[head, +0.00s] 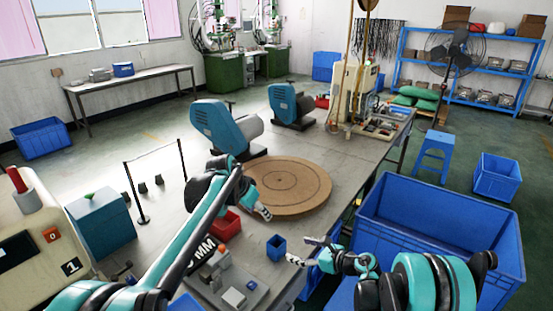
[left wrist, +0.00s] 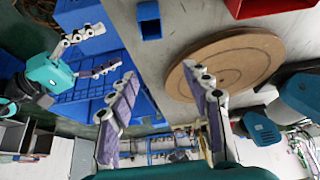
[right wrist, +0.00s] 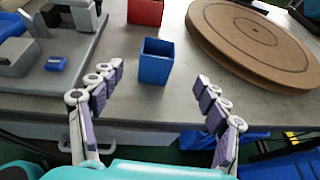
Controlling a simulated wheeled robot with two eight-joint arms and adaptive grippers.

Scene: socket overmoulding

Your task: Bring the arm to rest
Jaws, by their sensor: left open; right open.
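My left gripper (head: 262,212) is over the worktable at the near edge of the round wooden turntable (head: 308,190). In the left wrist view its two fingers (left wrist: 165,95) are spread apart with nothing between them. My right gripper (head: 300,250) is beside the table's right edge, close to a small blue box (head: 276,248). In the right wrist view its fingers (right wrist: 160,95) are spread wide and empty, with the blue box (right wrist: 155,62) beyond them on the table. The box looks empty.
A red bin (head: 226,224) and a grey fixture (head: 232,288) are on the near table. Two teal machines (head: 222,125) stand behind the turntable. A large blue crate (head: 440,215) is right of the table, near my right arm. A control box (head: 30,240) is at left.

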